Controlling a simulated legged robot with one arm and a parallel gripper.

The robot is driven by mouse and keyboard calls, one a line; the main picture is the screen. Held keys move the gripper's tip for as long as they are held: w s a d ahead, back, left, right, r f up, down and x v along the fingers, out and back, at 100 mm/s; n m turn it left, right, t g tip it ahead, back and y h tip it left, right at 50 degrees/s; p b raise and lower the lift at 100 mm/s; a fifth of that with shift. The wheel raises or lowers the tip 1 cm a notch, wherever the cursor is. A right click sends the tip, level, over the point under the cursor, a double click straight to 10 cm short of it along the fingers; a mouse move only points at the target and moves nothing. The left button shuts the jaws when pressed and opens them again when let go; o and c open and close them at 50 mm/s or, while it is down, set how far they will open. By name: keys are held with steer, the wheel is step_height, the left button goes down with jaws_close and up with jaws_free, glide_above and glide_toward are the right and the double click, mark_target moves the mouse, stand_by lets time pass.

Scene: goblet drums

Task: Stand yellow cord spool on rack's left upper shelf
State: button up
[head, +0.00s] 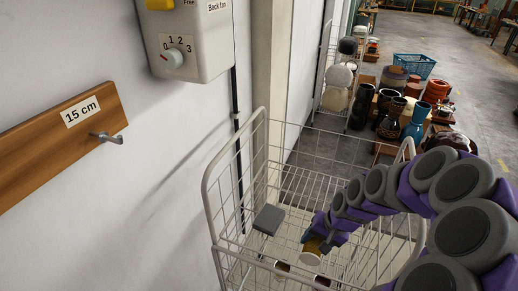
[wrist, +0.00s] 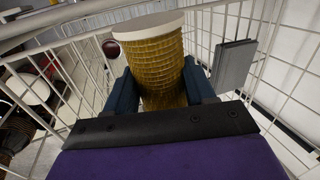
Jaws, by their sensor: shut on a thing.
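The yellow cord spool (wrist: 152,65) is held between my gripper's (wrist: 160,86) two dark blue fingers in the wrist view. Its white end disc points away from the gripper's palm. In the head view, the spool (head: 312,249) and my gripper (head: 314,238) are inside the outline of the white wire rack (head: 208,195). The spool's lower end is seen against the rack's wire shelf; I cannot tell whether it touches. My arm comes in from the right and hides part of the rack.
A grey flat block (head: 268,219) is at the rack's left side, near the spool. It also shows in the wrist view (wrist: 233,64). A wall-mounted wooden hook board (head: 62,140) and a switch box (head: 190,45) are at left. Drums and a blue basket (head: 411,66) stand beyond.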

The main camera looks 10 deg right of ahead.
steer(key=w+a+n, duration=0.1)
steer(key=w, duration=0.1)
steer(key=w+a+r+n, duration=0.1)
steer(key=w+a, duration=0.1)
steer(key=w, duration=0.1)
steer(key=w+a+n, duration=0.1)
steer(key=w, duration=0.1)
steer(key=shift+w+a+r+g, duration=0.2)
steer(key=shift+a+g, duration=0.1)
steer(key=shift+g, duration=0.1)
steer(key=w+a+n, duration=0.1)
steer(key=a, duration=0.1)
steer(key=w+a+n, duration=0.1)
steer(key=w+a, duration=0.1)
steer(key=w+a+r+n+g, duration=0.1)
steer(key=a, duration=0.1)
steer(key=shift+w+a+r+y, duration=0.1)
steer(key=shift+w+a+y, duration=0.05)
steer(key=shift+w+y, duration=0.2)
steer(key=shift+w+a+r+n, duration=0.1)
steer(key=shift+w+a+n, duration=0.2)
steer(key=shift+a, duration=0.15)
steer(key=shift+s, duration=0.1)
